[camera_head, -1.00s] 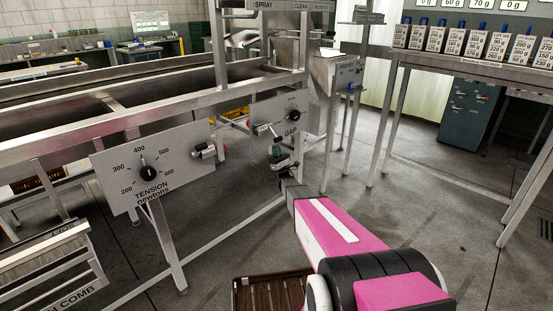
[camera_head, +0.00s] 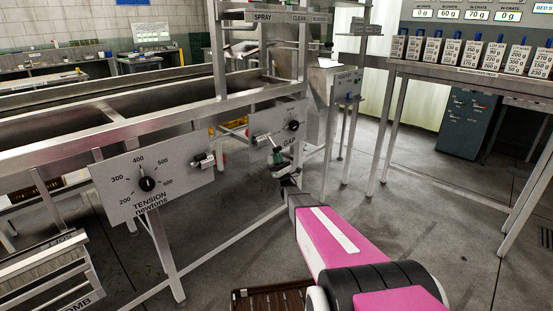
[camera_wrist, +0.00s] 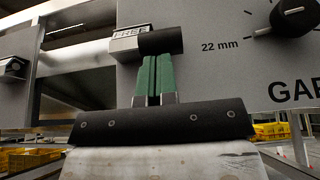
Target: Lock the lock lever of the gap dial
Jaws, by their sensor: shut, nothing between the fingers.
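The gap dial panel (camera_head: 270,122) is a grey plate on the machine frame; its dark knob (camera_head: 293,125) is at the right. In the wrist view the knob (camera_wrist: 293,16) is at the upper right, with "22 mm" and "GAP" marked nearby. The lock lever (camera_wrist: 160,40) has a dark cylindrical grip and a plate at its left reading "FREE". My gripper (camera_wrist: 157,62) is shut, its green fingers together with their tips just below or against the lever's grip; I cannot tell if they touch.
The tension panel (camera_head: 147,180) with its own dial and a similar lever (camera_head: 203,160) is at the left. A rack of labelled weights (camera_head: 470,55) stands at the right. Yellow crates (camera_wrist: 35,158) lie low behind the machine.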

